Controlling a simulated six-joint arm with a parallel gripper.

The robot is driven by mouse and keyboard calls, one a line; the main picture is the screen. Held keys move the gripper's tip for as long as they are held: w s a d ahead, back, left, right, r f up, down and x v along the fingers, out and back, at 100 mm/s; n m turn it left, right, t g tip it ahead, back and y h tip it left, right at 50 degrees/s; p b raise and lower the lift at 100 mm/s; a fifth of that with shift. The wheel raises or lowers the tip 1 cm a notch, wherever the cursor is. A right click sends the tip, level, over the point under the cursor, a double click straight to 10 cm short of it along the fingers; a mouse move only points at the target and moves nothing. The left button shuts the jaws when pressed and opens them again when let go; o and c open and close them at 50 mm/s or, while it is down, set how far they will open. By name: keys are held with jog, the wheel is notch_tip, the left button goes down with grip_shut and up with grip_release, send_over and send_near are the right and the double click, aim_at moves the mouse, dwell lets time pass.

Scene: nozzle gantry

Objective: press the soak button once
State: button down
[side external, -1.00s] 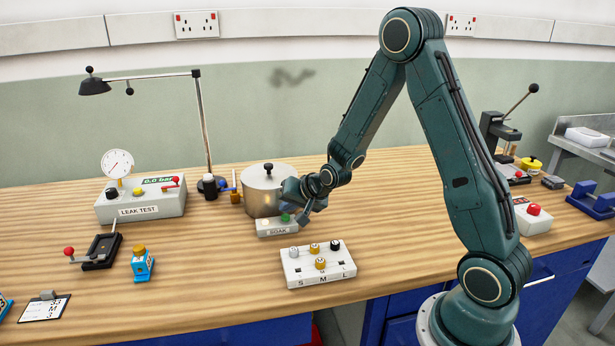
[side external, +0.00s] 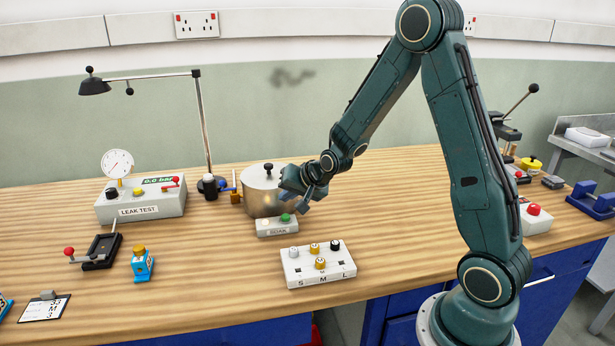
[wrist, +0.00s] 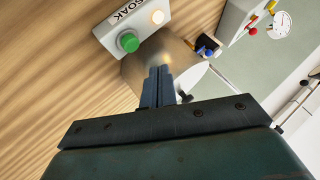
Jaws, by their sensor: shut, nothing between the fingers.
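The soak box (side external: 277,228) is a small light box labelled SOAK, on the bench in front of a metal pot (side external: 262,190). Its green soak button (side external: 285,217) is on the right of its top, and a pale, glowing lamp (side external: 265,222) is on the left. In the wrist view the green button (wrist: 128,42) lies ahead of the fingers, with the lit lamp (wrist: 157,17) beside it. My gripper (side external: 304,208) is shut and empty, above and to the right of the button, apart from it. Its closed fingers (wrist: 160,72) show in the wrist view.
A white block marked S, M, L (side external: 318,266) with several knobs stands in front of the soak box. The leak test box (side external: 140,205) and a lamp stand (side external: 205,130) are to the left. Open bench lies left of the white block.

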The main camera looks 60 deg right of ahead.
jog(key=shift+r, duration=1.05)
jog(key=s+a+r+n+g, duration=0.1)
jog(key=s+a+r+n, duration=0.4)
jog(key=s+a+r, duration=0.45)
jog(key=s+a+r+n+g, duration=0.1)
jog(key=s+r+n, duration=0.1)
jog(key=s, duration=0.7)
jog(key=s+a+r+n+g+y, duration=0.1)
jog(key=s+a+r+n, duration=0.1)
jog(key=s, duration=0.8)
jog(key=shift+s+a+r+n, duration=0.15)
jog(key=shift+r+n, duration=0.5)
jog(key=shift+n, duration=0.25)
